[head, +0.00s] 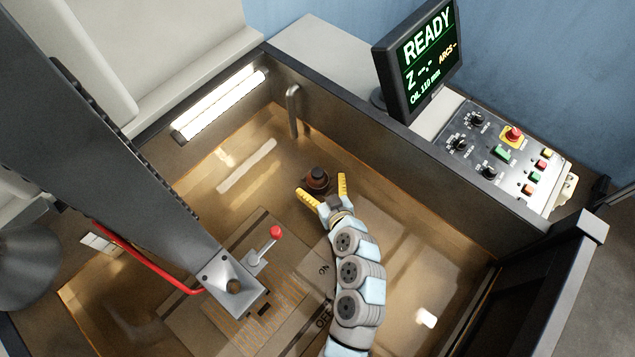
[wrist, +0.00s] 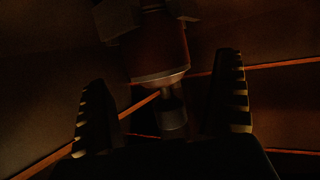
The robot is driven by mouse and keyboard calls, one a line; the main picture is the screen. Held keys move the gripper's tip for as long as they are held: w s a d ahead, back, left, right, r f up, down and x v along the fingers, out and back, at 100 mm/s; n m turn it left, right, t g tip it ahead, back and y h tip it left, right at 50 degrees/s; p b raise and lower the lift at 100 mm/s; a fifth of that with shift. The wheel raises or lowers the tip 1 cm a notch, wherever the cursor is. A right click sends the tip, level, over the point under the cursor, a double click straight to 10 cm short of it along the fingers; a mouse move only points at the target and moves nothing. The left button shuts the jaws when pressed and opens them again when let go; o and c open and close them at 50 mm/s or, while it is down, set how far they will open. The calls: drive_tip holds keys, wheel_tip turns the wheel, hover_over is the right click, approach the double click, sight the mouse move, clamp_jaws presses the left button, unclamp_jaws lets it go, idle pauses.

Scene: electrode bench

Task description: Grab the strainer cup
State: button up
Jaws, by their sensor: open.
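The strainer cup seems to be the small dark and reddish-brown round piece (head: 317,178) in the tank, near its back wall. My gripper (head: 321,187) has its yellow fingers spread open, one on each side of this piece. In the dark wrist view, a brownish cylinder (wrist: 160,50) with a pale rim and a narrower stub below stands between my open fingers (wrist: 163,75). Gaps show on both sides between it and the fingers. Whether either finger touches it farther up is too dark to tell.
The amber-tinted tank has a raised dark back wall (head: 400,165) and a pipe (head: 293,110) near the cup. A red-knobbed lever (head: 275,233) and a grey machine head (head: 233,285) stand left of my arm. A monitor (head: 420,60) and control panel (head: 505,155) sit beyond the wall.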

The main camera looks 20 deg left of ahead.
drive_tip(key=shift+x, duration=1.4)
drive_tip(key=shift+d, duration=0.1)
drive_tip(key=c, duration=1.4)
drive_tip(key=shift+o, duration=0.2)
